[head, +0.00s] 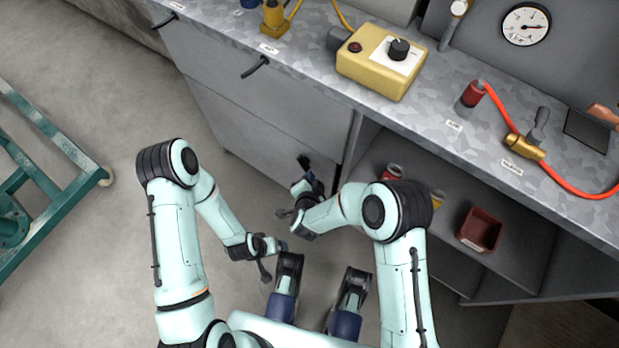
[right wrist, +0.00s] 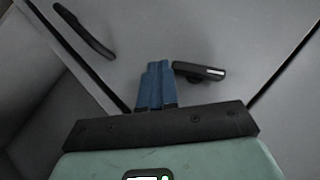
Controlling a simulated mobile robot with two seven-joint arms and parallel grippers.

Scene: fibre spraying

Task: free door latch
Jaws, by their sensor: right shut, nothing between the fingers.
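The grey cabinet door (head: 265,135) is under the bench top and looks closed. A black latch (right wrist: 200,72) with a pale end patch sits on its face in the right wrist view. My right gripper (right wrist: 157,72) is shut and empty, its blue fingertips just left of the latch; I cannot tell whether they touch it. In the head view my right gripper (head: 312,182) is low in front of the door's right side. My left gripper (head: 280,247) is lower and further left, away from the door; its finger opening is too small to tell.
A curved black handle (right wrist: 82,30) is at upper left in the wrist view. Open shelves right of the door hold a red bin (head: 481,229). A yellow control box (head: 382,62) stands on the bench. A green cart (head: 45,165) is at left, with clear floor between.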

